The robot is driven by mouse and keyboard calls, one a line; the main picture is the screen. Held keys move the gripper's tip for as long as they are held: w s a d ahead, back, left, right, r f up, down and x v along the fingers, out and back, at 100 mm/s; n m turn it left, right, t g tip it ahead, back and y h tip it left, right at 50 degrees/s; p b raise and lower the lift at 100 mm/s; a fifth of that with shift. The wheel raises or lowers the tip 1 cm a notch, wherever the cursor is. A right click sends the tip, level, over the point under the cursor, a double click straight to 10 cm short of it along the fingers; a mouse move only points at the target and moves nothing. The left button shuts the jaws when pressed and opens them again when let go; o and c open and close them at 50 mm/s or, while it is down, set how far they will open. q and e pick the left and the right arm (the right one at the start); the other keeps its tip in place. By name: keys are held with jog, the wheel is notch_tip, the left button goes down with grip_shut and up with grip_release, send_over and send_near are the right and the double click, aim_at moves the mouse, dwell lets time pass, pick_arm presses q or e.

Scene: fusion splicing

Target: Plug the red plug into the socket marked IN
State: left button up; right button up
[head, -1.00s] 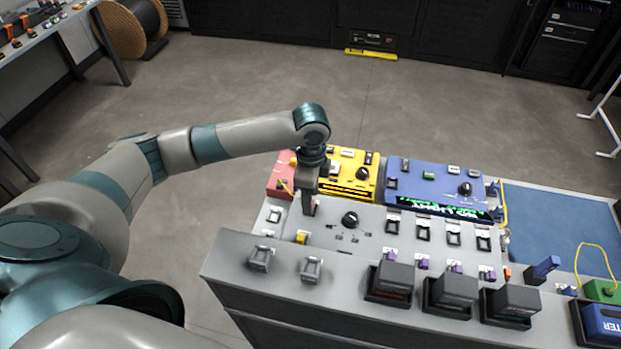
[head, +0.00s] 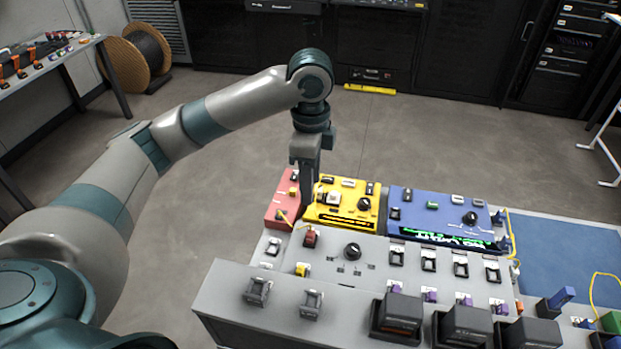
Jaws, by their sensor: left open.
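A small dark red plug (head: 311,237) stands on the sloped grey panel (head: 375,280), left of a black knob. It seems to sit in a socket there, but its lower end is too small to judge. No IN marking is legible. My left gripper (head: 307,203) points down, open, above and behind the red plug. It is apart from the plug and in front of the red and yellow boxes. My right gripper is out of view.
A red box (head: 273,217), a yellow box (head: 315,213) and a blue box (head: 420,212) stand behind the panel. A yellow plug (head: 302,269), several empty-looking sockets and purple plugs are on the panel. Large black blocks line its front right. A blue mat (head: 560,255) lies at right.

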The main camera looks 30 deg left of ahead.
pick_arm(q)
jog(key=shift+r, duration=0.8)
jog(key=shift+s, duration=0.1)
